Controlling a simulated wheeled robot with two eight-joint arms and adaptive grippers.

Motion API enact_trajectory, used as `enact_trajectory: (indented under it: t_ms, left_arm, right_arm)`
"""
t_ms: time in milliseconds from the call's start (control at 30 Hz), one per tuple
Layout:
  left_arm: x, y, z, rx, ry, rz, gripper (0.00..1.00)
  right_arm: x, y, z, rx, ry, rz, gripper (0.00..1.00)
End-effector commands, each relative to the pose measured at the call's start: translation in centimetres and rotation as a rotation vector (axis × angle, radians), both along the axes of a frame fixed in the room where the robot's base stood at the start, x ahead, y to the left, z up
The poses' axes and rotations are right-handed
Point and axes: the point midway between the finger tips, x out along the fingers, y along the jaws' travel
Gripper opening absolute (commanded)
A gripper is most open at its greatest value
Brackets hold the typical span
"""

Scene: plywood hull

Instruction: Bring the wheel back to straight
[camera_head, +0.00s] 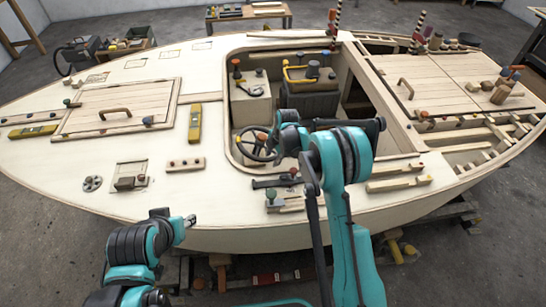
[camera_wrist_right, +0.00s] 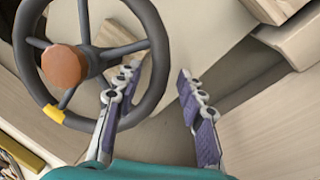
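The steering wheel (camera_head: 240,150) stands in the cockpit opening, partly hidden behind my right arm. In the right wrist view the wheel (camera_wrist_right: 22,62) has a dark rim, dark spokes and a brown-orange hub (camera_wrist_right: 64,66). A yellow mark (camera_wrist_right: 53,114) sits on the rim at the lower left of that view. My right gripper (camera_wrist_right: 157,76) is open, with one finger overlapping the rim's right side and the other outside it; contact cannot be told. My left gripper (camera_head: 190,220) is above the near deck, away from the wheel; its fingers are too small to read.
The cockpit opening has a raised edge around the wheel. A yellow-handled console (camera_head: 305,76) stands behind it. Wooden blocks and tools lie on the deck, including a yellow level (camera_head: 194,122). A handled hatch (camera_head: 115,105) lies to the left. The near-left deck has some bare room.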

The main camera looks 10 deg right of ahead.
Motion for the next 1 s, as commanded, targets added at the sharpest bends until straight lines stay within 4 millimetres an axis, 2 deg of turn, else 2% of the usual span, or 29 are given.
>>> enact_trajectory:
  t_ms: [167,500,633,800,1000]
  left_arm:
    - [0.0,0.0,0.0,0.000,0.000,0.000,0.40]
    - [0.0,0.0,0.0,0.000,0.000,0.000,0.40]
    - [0.0,0.0,0.0,0.000,0.000,0.000,0.40]
    - [0.0,0.0,0.0,0.000,0.000,0.000,0.40]
    - [0.0,0.0,0.0,0.000,0.000,0.000,0.40]
  right_arm:
    - [-0.2,-0.2,1.2,0.000,0.000,0.000,0.39]
    - [-1.7,-1.3,8.1,0.000,0.000,-0.001,0.39]
    - [-2.2,-1.7,10.1,0.000,0.000,-0.001,0.39]
    - [-2.4,-1.9,11.4,0.000,0.000,0.000,0.39]
    - [-2.5,-1.9,11.6,0.000,0.000,0.000,0.39]
